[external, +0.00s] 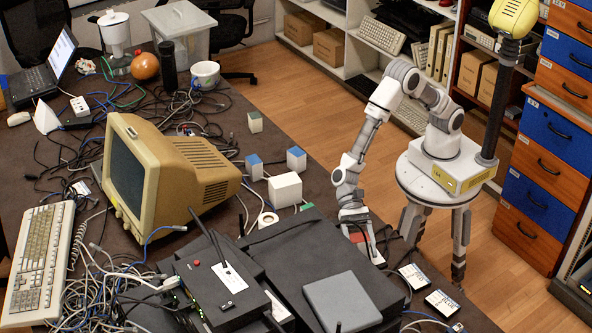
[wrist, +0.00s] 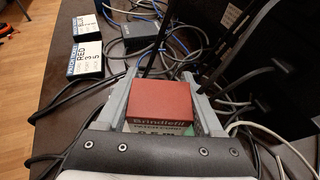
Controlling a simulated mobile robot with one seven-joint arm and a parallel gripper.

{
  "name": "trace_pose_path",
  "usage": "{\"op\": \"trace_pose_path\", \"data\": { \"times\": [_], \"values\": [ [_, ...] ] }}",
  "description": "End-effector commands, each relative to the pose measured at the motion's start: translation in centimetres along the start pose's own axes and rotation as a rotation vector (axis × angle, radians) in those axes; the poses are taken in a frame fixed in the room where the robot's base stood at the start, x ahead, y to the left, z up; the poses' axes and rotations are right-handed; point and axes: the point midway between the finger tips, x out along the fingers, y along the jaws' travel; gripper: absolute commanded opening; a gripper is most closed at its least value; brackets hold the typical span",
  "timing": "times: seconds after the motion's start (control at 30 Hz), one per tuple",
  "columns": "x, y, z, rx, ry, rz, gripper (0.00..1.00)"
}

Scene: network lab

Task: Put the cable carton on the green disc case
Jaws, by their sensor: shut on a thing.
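The cable carton (wrist: 160,100) is a small box with a red top and a pale, printed front, seen in the wrist view. My gripper (wrist: 157,80) is shut on it, one finger along each side. In the external view my gripper (external: 355,216) reaches down at the table's right edge, and the carton is mostly hidden there. No whole green disc case shows. A bit of green (wrist: 212,130) shows beside the carton's lower right; I cannot tell whether it is the case. Two other cases, marked BLUE (wrist: 86,28) and RED (wrist: 86,60), lie on the table.
A black box with a grey panel (external: 342,302) stands left of my gripper in the external view. Loose cables (wrist: 235,98) lie around the carton. A beige monitor (external: 190,165) and several small cubes (external: 285,189) are farther left. Floor lies beyond the table edge.

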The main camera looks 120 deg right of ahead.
Motion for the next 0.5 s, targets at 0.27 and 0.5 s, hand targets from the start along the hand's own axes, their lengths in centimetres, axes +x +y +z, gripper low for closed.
{"op": "trace_pose_path", "data": {
  "times": [0.27, 0.5],
  "values": [
    [0.11, 0.0, -0.31, 0.0, 0.0, 0.0, 0.94],
    [0.1, 0.0, -0.3, 0.0, 0.0, 0.0, 0.98]
  ]
}}
